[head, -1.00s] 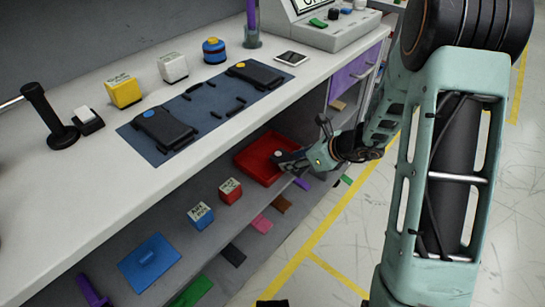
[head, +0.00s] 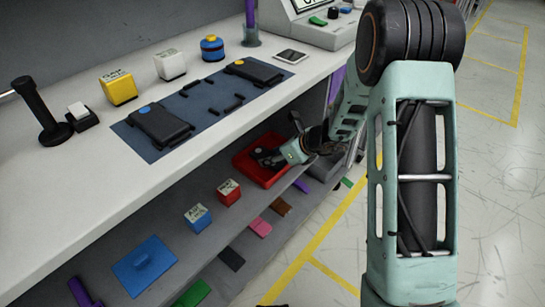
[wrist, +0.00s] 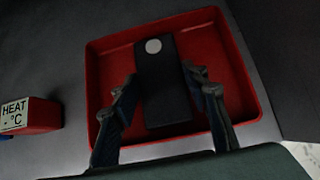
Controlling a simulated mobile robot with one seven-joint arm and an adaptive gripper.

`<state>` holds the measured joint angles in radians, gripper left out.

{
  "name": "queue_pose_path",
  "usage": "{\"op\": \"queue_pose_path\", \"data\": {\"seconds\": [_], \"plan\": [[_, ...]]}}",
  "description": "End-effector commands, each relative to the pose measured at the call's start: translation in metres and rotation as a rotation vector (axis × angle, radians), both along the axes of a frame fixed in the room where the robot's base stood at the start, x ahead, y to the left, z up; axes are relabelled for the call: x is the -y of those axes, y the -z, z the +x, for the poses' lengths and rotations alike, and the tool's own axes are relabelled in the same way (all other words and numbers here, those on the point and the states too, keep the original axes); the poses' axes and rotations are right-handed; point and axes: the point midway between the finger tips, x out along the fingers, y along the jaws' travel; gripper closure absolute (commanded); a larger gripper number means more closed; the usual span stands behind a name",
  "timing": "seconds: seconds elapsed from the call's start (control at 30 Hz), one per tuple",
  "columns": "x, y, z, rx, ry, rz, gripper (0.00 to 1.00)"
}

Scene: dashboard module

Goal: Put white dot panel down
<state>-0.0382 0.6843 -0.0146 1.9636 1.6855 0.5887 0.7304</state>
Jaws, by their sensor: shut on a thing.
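The white dot panel (wrist: 164,95) is a dark, flat, oblong piece with a white dot at one end. My gripper (wrist: 160,80) is shut on it, with one finger along each long side. In the head view, my gripper (head: 268,157) is over the red tray (head: 245,172) on the shelf below the worktop. In the wrist view, the panel lies within the outline of the red tray (wrist: 98,70). I cannot tell whether it touches the tray floor. The panel is mostly hidden by the gripper in the head view.
The worktop (head: 70,190) overhangs the shelf. A blue-dot panel (head: 160,126) and a yellow-dot panel (head: 254,71) lie on the dark mat (head: 200,112). A red block (head: 229,193) and a blue block (head: 197,218) stand left of the tray.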

Motion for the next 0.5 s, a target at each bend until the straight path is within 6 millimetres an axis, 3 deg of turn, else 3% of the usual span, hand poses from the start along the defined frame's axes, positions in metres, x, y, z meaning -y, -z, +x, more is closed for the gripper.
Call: {"op": "queue_pose_path", "data": {"seconds": [0.13, 0.17, 0.3, 0.5], "plan": [[0.0001, 0.0047, 0.0001, 0.001, 0.000, 0.001, 0.88], [0.0001, 0.0030, -0.0001, 0.000, 0.000, 0.000, 0.56], [0.0002, 0.0027, -0.0003, 0.000, 0.000, 0.000, 0.41], [0.0002, 0.0027, -0.0003, 0.000, 0.000, 0.000, 0.41]]}}
